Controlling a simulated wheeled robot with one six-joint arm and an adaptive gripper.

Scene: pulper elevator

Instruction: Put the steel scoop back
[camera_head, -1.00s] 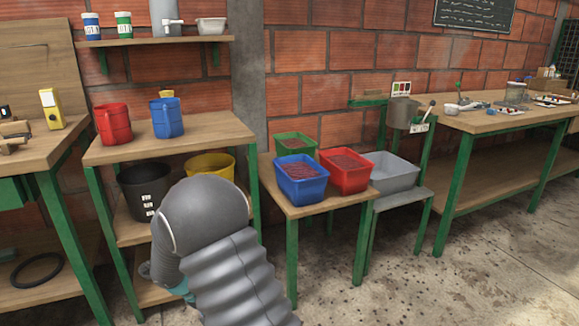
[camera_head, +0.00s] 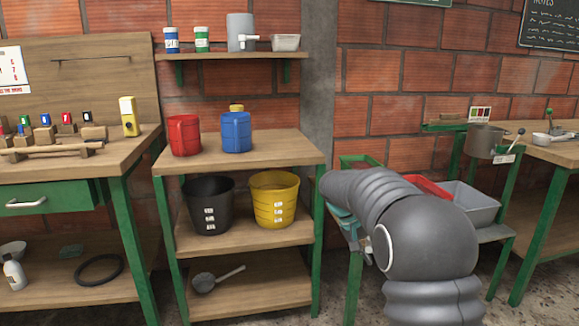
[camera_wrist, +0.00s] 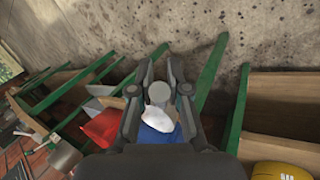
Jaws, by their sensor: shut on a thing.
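My gripper (camera_wrist: 160,75) is shut on a small grey, round-ended thing (camera_wrist: 158,93), seen almost end-on in the wrist view. It looks like the handle of the steel scoop, with a pale patch (camera_wrist: 153,129) beyond it, but its full shape is hidden. The blue bin (camera_wrist: 160,137) shows behind the fingers, with the red bin (camera_wrist: 101,128) beside it. A dark grey ladle-like tool (camera_head: 204,282) lies on the rack's bottom shelf.
The wooden rack (camera_head: 240,147) holds a red jug (camera_head: 184,135), a blue jug (camera_head: 236,132), a black bucket (camera_head: 208,205) and a yellow bucket (camera_head: 274,200). A grey bin (camera_head: 470,204) stands to the right. Green table legs show around the gripper.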

